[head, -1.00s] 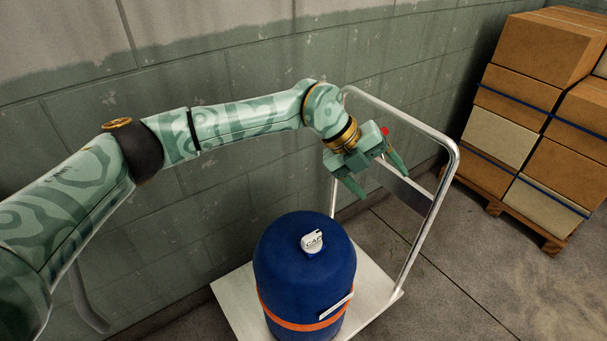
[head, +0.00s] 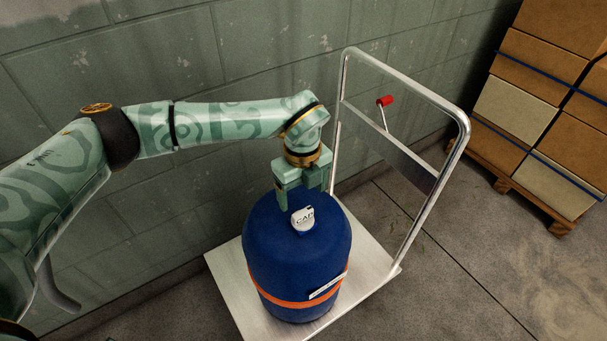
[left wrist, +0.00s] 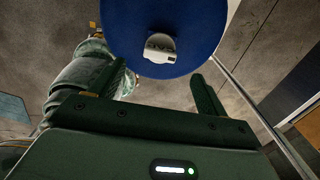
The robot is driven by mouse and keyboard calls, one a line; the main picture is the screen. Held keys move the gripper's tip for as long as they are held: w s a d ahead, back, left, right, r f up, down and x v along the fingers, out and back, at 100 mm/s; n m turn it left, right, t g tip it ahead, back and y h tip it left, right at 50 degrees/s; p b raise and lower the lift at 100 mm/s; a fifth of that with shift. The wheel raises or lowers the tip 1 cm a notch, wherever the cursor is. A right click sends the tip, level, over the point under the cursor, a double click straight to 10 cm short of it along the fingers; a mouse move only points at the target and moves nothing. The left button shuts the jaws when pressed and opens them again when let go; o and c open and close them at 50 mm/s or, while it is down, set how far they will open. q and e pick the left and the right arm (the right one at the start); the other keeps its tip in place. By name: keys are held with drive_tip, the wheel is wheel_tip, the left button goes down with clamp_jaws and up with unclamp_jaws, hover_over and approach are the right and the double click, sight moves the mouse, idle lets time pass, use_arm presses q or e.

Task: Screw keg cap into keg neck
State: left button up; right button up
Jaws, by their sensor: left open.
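The blue keg (head: 292,262) with an orange band stands upright on the flat cart. The white keg cap (head: 303,219), marked with dark letters, sits at the top centre of the keg; the neck under it is hidden. My left gripper (head: 304,200) is open and points down just behind and above the cap, holding nothing. In the left wrist view the cap (left wrist: 160,49) shows on the blue keg top (left wrist: 196,22), ahead of the spread fingers (left wrist: 150,90) and apart from them. My right gripper is not in view.
The cart's plate (head: 236,272) lies under the keg, and its metal handle frame (head: 452,150) rises to the right of my left gripper. A red-tipped lever (head: 385,101) stands at that frame. Stacked boxes (head: 540,120) on a pallet are at the right, and a block wall (head: 120,220) is behind.

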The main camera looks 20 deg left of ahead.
sight(303, 212)
use_arm(q)
wheel_tip(303, 212, down, 9)
drive_tip(key=b, duration=0.2)
drive_tip(key=shift+r+b, duration=0.15)
drive_tip(key=shift+b, duration=0.25)
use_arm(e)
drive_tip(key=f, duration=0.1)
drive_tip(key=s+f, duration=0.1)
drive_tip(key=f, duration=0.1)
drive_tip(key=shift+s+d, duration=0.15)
use_arm(q)
drive_tip(key=c, duration=1.3)
drive_tip(key=shift+r+m+p, duration=0.2)
drive_tip(key=shift+m+p, duration=0.1)
drive_tip(key=shift+m, duration=0.2)
drive_tip(key=m+p, duration=0.1)
drive_tip(key=m, duration=0.1)
drive_tip(key=shift+m, duration=0.3)
drive_tip(key=shift+f+m, duration=0.15)
drive_tip(key=shift+m, duration=0.85)
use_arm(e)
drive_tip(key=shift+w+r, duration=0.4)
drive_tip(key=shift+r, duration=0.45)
